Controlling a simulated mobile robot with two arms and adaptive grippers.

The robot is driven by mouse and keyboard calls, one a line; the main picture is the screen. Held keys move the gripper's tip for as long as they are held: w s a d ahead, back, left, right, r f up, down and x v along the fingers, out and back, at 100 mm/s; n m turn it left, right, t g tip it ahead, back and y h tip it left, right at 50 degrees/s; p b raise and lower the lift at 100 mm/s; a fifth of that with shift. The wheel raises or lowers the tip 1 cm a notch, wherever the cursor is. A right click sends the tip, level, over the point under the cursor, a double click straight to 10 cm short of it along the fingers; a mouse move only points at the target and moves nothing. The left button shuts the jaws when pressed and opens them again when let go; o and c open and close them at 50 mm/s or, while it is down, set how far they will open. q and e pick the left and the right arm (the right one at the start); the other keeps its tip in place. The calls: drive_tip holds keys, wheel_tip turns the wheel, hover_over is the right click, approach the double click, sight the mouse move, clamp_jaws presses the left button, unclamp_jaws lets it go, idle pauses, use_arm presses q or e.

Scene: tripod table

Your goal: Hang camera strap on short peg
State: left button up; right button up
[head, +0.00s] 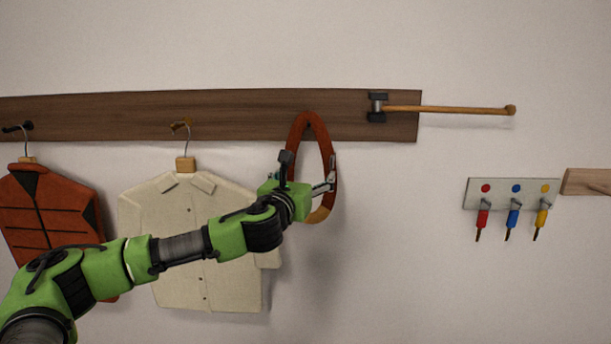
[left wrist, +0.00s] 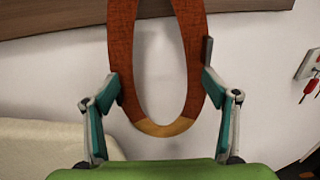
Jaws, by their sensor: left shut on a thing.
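The camera strap (head: 328,155) is a reddish-brown loop with a tan lower end. It hangs upright, its top in front of the dark wooden rail. My left gripper (head: 311,174) is shut on the strap's lower half, with a finger on each outer side. In the left wrist view, the strap (left wrist: 123,50) runs up between the fingers of the gripper (left wrist: 162,88), and its top is out of frame. A small dark spot shows just inside the top of the loop in the head view; I cannot tell whether it is the short peg or whether the strap rests on it. My right gripper is not in view.
The wooden rail (head: 250,112) carries a red jacket (head: 45,205) and a cream shirt (head: 180,235) on hangers at left. A long wooden swing arm (head: 450,109) sticks out right. A plate (head: 500,190) with several coloured tools hangs at right. The wall between is bare.

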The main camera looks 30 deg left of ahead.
use_arm(q)
drive_tip(key=shift+f, duration=0.45)
drive_tip(key=o, duration=1.2)
drive_tip(key=shift+w, duration=0.15)
drive_tip(key=shift+r, duration=0.1)
